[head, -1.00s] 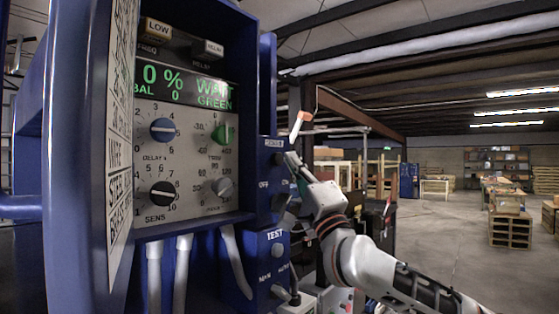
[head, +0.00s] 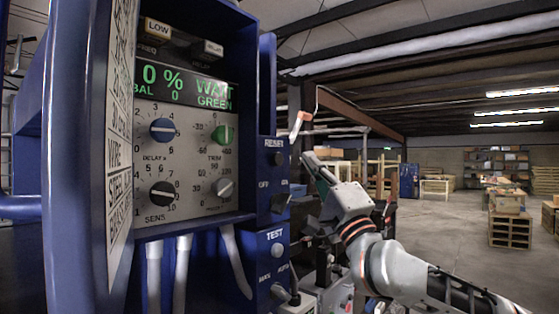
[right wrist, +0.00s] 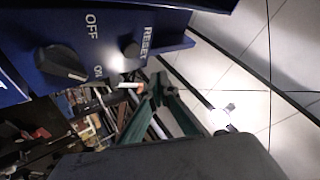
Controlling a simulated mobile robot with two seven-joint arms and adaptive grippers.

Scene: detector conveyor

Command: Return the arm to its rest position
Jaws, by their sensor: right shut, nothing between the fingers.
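My right arm comes in from the lower right of the head view. Its gripper (head: 312,162) is beside the blue side boxes of the detector panel, a little apart from them, pointing up and left. In the right wrist view the green fingers (right wrist: 157,86) come together and hold nothing. Beyond them are the RESET button (right wrist: 131,49) and the black OFF/ON knob (right wrist: 62,62). In the head view the RESET button (head: 277,158) and OFF/ON knob (head: 280,203) are uncovered. The screen (head: 187,85) reads "0%" and "WAIT GREEN". My left gripper is not in view.
Below is a blue TEST box (head: 265,265) with a button and a MAN/AUTO knob. A small orange-and-white beacon-like part (head: 299,124) stands just above the gripper. Open warehouse floor (head: 440,235) lies to the right, with pallets (head: 510,230) farther back.

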